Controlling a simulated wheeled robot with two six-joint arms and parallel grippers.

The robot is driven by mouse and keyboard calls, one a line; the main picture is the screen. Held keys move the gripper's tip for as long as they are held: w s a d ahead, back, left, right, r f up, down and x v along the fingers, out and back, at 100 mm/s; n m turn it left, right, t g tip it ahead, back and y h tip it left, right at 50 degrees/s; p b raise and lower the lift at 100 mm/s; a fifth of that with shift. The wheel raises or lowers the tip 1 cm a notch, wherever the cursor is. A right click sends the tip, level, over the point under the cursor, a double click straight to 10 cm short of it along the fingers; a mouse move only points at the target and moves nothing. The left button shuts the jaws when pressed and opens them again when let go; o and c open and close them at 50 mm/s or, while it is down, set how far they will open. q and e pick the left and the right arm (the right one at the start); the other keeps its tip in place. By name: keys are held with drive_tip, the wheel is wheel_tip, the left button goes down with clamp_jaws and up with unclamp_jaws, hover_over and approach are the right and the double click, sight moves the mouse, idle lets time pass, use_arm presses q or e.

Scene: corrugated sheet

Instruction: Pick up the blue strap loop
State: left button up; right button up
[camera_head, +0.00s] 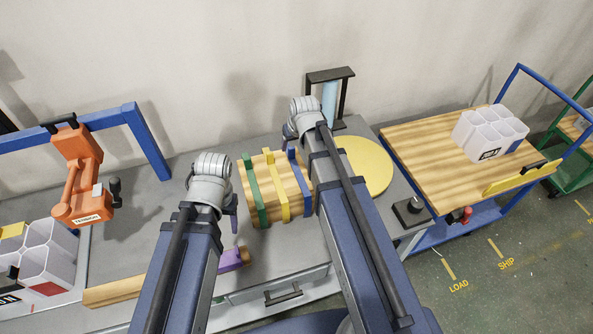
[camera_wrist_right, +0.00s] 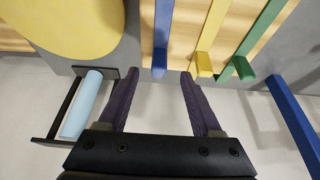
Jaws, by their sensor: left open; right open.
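The blue strap loop (camera_head: 299,172) runs over the right part of a wooden stack (camera_head: 275,213), beside the yellow strap (camera_head: 275,185) and green strap (camera_head: 252,190). In the right wrist view, the blue strap loop (camera_wrist_right: 162,35) comes down to a blunt end level with the tips of my open right gripper (camera_wrist_right: 159,74). The end lies between the two fingers in the picture; I cannot tell the depth gap. My right arm hides part of the stack in the head view. My left gripper (camera_head: 233,205) is open and empty, left of the green strap.
A yellow disc (camera_head: 367,165) lies right of the stack, with a black stand holding a light blue roll (camera_head: 329,100) behind. An orange tool (camera_head: 80,175) hangs at left. A wooden-topped cart (camera_head: 425,150) stands right.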

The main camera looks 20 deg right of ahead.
sight(292, 150)
drive_tip(key=shift+b+x, duration=2.65)
drive_tip(key=shift+x, duration=0.6)
drive_tip(key=shift+r, duration=0.1)
drive_tip(key=shift+c, duration=0.2)
clamp_jaws()
